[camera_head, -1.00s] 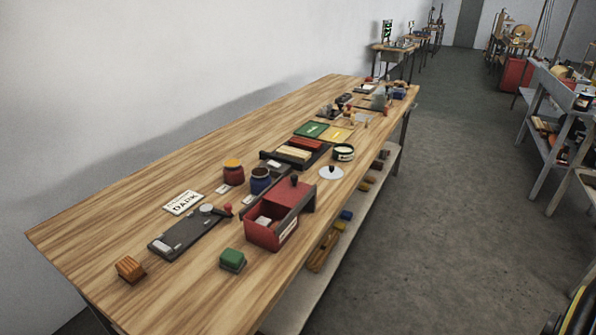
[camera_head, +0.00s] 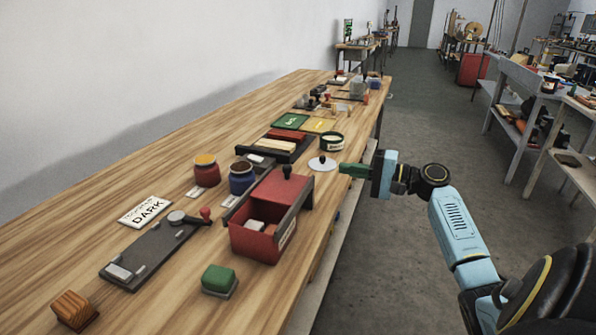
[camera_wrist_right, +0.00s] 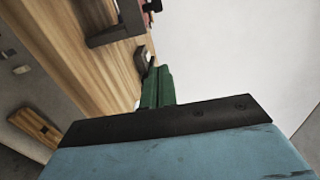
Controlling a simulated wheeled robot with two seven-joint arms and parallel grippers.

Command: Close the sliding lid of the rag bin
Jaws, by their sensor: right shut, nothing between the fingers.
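The red rag bin (camera_head: 256,240) stands near the front edge of the table. Its sliding red lid (camera_head: 281,190) with a dark knob (camera_head: 286,172) sits toward the far end, between dark side rails. The near part of the bin is open, and pale rags (camera_head: 262,227) show inside. My right gripper (camera_head: 345,168) has green fingers, shut and empty, to the right of the lid and near the round white lid, apart from the bin. In the right wrist view the green fingers (camera_wrist_right: 157,85) are together. My left gripper is not in view.
A white disc with a dark knob (camera_head: 316,164) lies close to the right fingertips. The floor aisle at right is clear.

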